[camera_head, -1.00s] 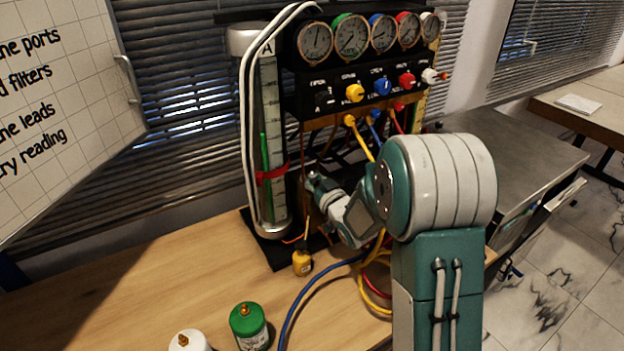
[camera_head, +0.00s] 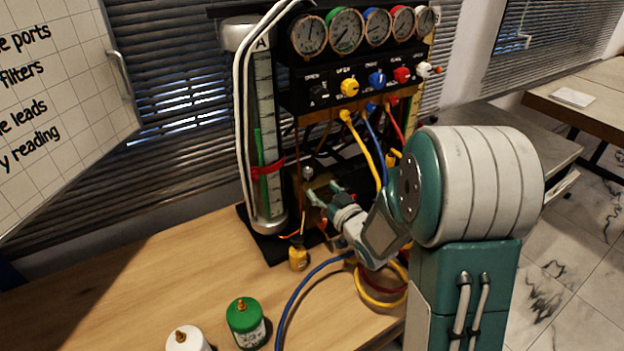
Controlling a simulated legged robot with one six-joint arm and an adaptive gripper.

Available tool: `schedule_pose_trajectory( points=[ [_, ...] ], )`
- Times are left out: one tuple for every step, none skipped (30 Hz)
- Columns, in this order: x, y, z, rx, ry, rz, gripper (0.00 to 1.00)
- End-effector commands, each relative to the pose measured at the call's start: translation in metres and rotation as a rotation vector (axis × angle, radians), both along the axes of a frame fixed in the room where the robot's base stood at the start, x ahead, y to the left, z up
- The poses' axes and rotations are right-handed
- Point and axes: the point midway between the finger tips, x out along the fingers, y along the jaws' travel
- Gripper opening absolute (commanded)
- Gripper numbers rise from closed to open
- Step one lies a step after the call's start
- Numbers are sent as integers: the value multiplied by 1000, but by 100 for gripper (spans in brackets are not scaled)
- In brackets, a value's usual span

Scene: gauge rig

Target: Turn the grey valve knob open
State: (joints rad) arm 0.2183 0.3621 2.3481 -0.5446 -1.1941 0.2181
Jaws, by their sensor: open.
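The gauge rig (camera_head: 295,108) stands at the back of the wooden table. A small grey knob-like part (camera_head: 308,173) shows low on the rig, just above and left of my gripper; I cannot tell for sure that it is the valve knob. A dark knob (camera_head: 318,92) sits at the left end of the panel under an "OPEN" label. My gripper (camera_head: 325,193) is open and empty in front of the rig's lower part, below the panel. No contact with the rig can be made out.
Yellow (camera_head: 349,88), blue (camera_head: 377,79), red (camera_head: 402,75) and white (camera_head: 424,70) knobs line the panel. Colored hoses hang beside my arm. A glass column (camera_head: 265,150) stands left of my gripper. A green canister (camera_head: 246,322) and a white one (camera_head: 187,340) stand in front.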

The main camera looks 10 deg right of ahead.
Motion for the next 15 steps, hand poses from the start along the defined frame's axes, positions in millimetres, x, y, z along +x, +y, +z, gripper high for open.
schedule_pose_trajectory(
  points=[
    [-10,-4,0,0,0,-4,71],
    [-15,-5,0,1,1,-3,71],
    [-21,-7,0,0,1,-3,71],
    [-26,-9,0,0,0,-3,71],
    [-29,-10,0,0,0,-3,71],
    [-33,-10,-1,0,1,-2,71],
    [-36,-11,-1,-1,2,-1,71],
    [-38,-11,-1,0,1,-1,71],
    [-40,-12,-1,0,1,-1,71],
    [-41,-12,-1,0,0,-1,71],
    [-42,-12,-1,0,0,-1,71],
    [-42,-12,-1,0,0,0,71],
    [-42,-12,-1,0,0,0,71],
    [-42,-12,-1,0,0,0,71],
    [-42,-12,-1,0,0,0,71]
  ],
)
